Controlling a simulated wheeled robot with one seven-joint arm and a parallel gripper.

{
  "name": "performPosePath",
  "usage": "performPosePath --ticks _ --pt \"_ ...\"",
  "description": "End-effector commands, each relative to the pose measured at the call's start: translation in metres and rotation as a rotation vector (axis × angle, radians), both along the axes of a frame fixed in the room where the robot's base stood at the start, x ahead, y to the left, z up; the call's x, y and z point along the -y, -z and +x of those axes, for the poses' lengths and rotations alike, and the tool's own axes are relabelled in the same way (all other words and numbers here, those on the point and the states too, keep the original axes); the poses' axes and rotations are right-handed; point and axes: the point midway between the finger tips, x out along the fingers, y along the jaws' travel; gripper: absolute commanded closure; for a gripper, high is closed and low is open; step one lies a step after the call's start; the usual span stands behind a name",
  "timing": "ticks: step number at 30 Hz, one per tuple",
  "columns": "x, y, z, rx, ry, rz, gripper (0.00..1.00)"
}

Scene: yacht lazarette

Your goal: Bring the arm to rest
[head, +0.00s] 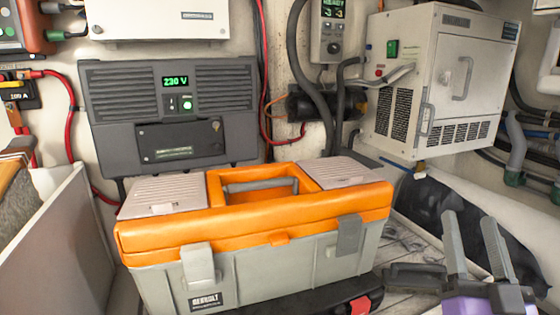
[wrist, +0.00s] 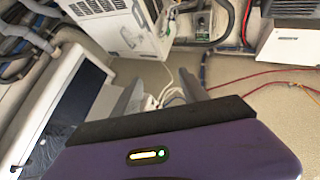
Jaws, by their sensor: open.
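My gripper (head: 474,243) is at the lower right of the head view, purple with two grey upright fingers. The fingers are apart, and nothing shows between them. In the wrist view my gripper (wrist: 163,95) shows as a purple body with a finger on each side, in front of a wall with cables. It is to the right of the orange and grey toolbox (head: 255,222), apart from it in the picture. The rest of my arm is out of view.
A dark inverter panel reading 230 V (head: 170,112) is on the wall behind the toolbox. A white cabinet with a handle (head: 440,82) is at the upper right, also in the wrist view (wrist: 122,28). Cables hang along the wall. A light panel (head: 70,240) stands at left.

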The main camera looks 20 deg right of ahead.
Motion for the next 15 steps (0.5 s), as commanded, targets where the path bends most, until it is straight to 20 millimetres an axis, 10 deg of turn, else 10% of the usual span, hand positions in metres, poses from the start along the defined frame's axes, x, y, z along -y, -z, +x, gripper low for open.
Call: performPosePath --ticks 15 --pt "-0.124 0.162 -0.088 -0.355 -0.170 0.143 0.49"
